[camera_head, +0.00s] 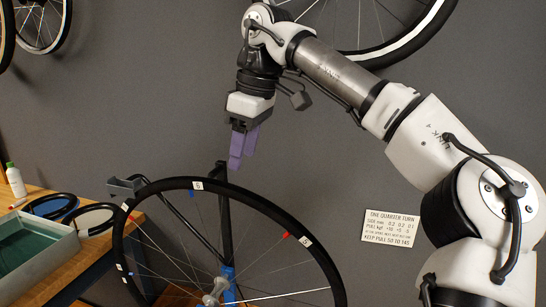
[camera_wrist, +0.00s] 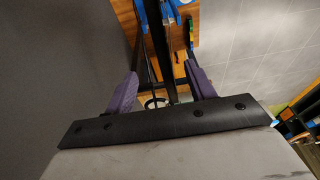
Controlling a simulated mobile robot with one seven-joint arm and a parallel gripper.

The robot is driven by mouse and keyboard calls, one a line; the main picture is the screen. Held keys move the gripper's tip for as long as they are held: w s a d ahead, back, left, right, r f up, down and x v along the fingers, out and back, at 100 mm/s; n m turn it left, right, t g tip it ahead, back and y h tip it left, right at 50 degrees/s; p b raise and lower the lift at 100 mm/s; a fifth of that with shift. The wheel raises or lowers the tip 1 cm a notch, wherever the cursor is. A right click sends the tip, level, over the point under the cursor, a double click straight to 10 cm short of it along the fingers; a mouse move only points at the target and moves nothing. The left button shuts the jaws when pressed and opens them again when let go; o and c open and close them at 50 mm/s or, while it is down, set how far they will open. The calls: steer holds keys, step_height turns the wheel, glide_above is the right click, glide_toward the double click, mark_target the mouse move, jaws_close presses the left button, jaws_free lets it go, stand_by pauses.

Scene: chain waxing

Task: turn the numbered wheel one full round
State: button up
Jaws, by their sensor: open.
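The numbered wheel (camera_head: 252,201) stands upright in the lower middle of the head view. It has a black rim and white number tags, with a 6 (camera_head: 198,185) near the top and a 5 (camera_head: 305,241) at the right. A black stand post (camera_head: 224,200) with a blue lower part is at the wheel's hub. My gripper (camera_head: 241,158) points down above the wheel's top, apart from the rim. Its purple fingers are spread and empty in the wrist view (camera_wrist: 162,78), where a dark upright bar shows between them.
A wooden bench (camera_head: 93,252) at the left carries a grey tray (camera_head: 62,262), black rings (camera_head: 90,218) and a white bottle (camera_head: 15,180). A wall sign (camera_head: 390,227) reads "ONE QUARTER TURN". Other wheels (camera_head: 385,45) hang on the wall above.

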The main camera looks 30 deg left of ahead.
mark_target(235, 193)
steer(key=shift+s, duration=0.3)
steer(key=shift+a+f, duration=0.1)
steer(key=shift+f, duration=0.05)
steer(key=x, duration=0.9)
steer(key=shift+w+f, duration=0.1)
steer(key=shift+f, duration=0.1)
jaws_close()
